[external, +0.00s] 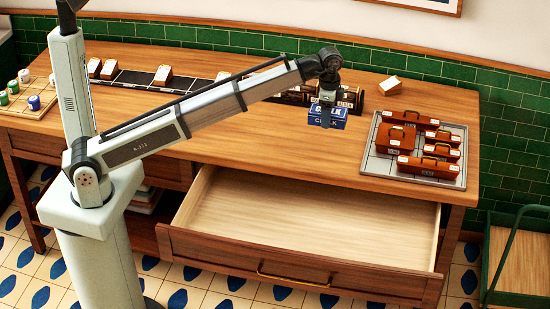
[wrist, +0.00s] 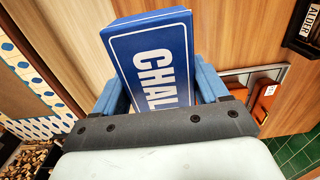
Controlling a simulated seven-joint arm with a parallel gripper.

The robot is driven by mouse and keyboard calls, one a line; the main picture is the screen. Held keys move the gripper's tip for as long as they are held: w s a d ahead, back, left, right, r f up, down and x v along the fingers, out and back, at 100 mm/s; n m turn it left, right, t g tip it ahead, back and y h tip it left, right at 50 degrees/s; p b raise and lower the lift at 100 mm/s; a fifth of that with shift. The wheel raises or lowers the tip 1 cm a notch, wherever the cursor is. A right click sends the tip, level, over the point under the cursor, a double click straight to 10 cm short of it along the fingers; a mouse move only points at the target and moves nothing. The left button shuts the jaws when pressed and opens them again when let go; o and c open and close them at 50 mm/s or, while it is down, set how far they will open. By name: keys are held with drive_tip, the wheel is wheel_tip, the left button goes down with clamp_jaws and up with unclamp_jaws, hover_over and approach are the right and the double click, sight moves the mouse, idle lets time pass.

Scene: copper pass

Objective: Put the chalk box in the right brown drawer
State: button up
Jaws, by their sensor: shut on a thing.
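The chalk box (external: 327,118) is blue with white "CHALK" lettering. My gripper (external: 327,108) is shut on it and holds it above the table, behind the open drawer. In the wrist view the chalk box (wrist: 155,62) sits between the two blue fingers of my gripper (wrist: 160,88), slightly tilted in the picture. The right brown drawer (external: 300,225) is pulled well out at the table's front, and its pale inside is empty. Its front panel with a brass handle (external: 292,276) faces the floor side.
A grey tray (external: 372,160) with several orange-brown cases stands at the table's right. Dark boxes, one labelled "ALDER" (external: 348,97), stand behind the chalk box. A small wooden block (external: 391,85) lies behind. A green-framed cart (external: 512,265) is at the right edge.

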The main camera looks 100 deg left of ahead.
drive_tip(key=w+d, duration=0.2)
drive_tip(key=d, duration=2.1)
approach(316, 244)
drive_tip(key=shift+d+f, duration=0.1)
drive_tip(key=shift+f, duration=3.1)
drive_tip(key=shift+f, duration=0.1)
drive_tip(key=o, duration=1.2)
wheel_tip(316, 244, up, 12)
drive_tip(key=shift+r, duration=0.15)
